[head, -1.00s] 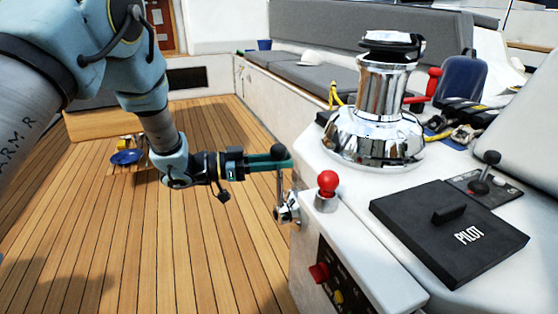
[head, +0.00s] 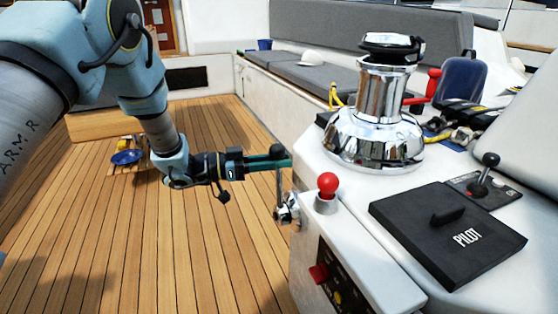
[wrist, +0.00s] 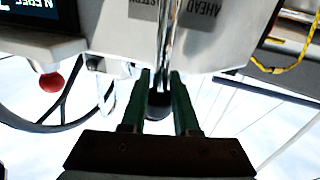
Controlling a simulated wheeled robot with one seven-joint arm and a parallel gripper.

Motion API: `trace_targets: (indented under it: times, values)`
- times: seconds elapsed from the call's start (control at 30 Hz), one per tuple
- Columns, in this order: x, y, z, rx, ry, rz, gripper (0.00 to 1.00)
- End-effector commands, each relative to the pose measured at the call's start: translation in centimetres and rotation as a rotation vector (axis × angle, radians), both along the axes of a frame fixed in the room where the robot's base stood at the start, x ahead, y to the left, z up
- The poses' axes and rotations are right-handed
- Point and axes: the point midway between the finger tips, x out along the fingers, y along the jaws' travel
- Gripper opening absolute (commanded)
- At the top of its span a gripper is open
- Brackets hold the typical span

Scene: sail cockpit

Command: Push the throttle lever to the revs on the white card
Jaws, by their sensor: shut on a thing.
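The throttle lever (head: 279,185) is a chrome shaft with a black ball knob (head: 277,150), standing nearly upright on a chrome hub (head: 287,208) on the side of the white console. My gripper (head: 280,163) is shut on the lever just below its knob. In the wrist view the green fingers of my gripper (wrist: 160,95) lie on either side of the black knob and chrome shaft (wrist: 169,40). I cannot make out the white card.
A red ball-topped control (head: 327,185) stands close right of the lever. A chrome winch (head: 375,135), a black PILOT panel (head: 448,235) and a small black-knobbed lever (head: 484,172) are on the console. The wooden deck (head: 220,265) left of the console is largely clear.

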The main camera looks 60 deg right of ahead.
Motion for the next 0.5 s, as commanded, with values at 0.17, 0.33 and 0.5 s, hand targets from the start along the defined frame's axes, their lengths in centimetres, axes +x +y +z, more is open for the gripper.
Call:
trace_targets:
  times: [0.17,0.33,0.5]
  values:
    - [2.0,-1.4,0.8,0.046,0.090,0.011,0.00]
    - [3.6,-2.6,0.2,0.122,0.196,0.009,0.00]
    - [5.2,-3.7,-0.6,0.196,0.299,0.008,0.00]
